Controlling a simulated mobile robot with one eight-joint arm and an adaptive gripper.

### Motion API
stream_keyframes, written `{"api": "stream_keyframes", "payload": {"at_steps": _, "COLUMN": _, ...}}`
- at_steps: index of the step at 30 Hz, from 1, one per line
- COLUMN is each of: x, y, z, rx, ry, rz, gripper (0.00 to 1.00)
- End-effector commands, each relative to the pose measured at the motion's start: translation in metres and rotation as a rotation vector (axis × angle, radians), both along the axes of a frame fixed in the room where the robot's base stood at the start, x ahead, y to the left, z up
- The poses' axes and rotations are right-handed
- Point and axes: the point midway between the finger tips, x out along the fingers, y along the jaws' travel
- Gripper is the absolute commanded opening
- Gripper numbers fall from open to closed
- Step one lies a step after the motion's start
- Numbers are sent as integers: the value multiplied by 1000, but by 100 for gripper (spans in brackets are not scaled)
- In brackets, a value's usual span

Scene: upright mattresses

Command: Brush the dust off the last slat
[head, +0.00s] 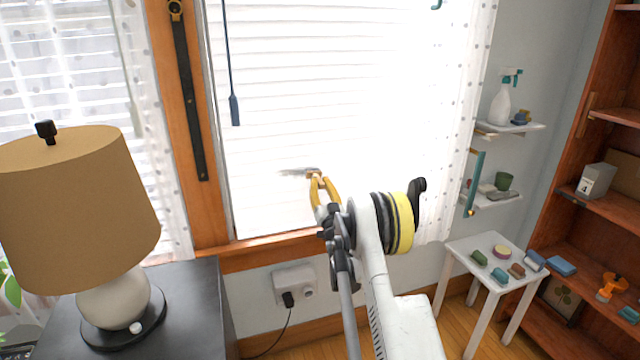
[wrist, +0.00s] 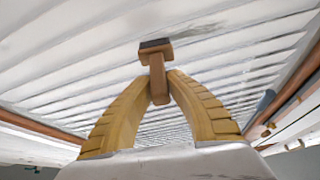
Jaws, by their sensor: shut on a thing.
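White blinds (head: 270,110) hang over the window, and their slats (wrist: 70,85) fill the wrist view. A grey smear of dust (head: 294,172) lies on one lower slat in the head view, just left of the brush. Grey smudges (wrist: 195,30) also show right of the brush head in the wrist view. My yellow-fingered gripper (head: 317,182) is shut on the wooden handle of a small brush (wrist: 155,55) with a dark head. The brush head is at the slats; I cannot tell whether it touches. My gripper (wrist: 158,82) hides part of the handle.
A lamp (head: 75,200) stands on a dark cabinet (head: 195,300) at the left. A wall socket box (head: 293,287) sits below the sill. A white side table (head: 460,262) with several small blocks and a brown bookshelf (head: 600,210) stand at the right. A blue wand (head: 234,108) hangs before the blinds.

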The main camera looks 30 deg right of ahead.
Motion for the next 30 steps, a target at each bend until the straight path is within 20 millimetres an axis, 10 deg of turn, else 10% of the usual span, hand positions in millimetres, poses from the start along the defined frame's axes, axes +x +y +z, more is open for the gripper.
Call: {"api": "stream_keyframes", "payload": {"at_steps": 30, "x": 22, "y": 79, "z": 0, "rx": 1, "ry": 1, "rz": 1, "gripper": 0}}
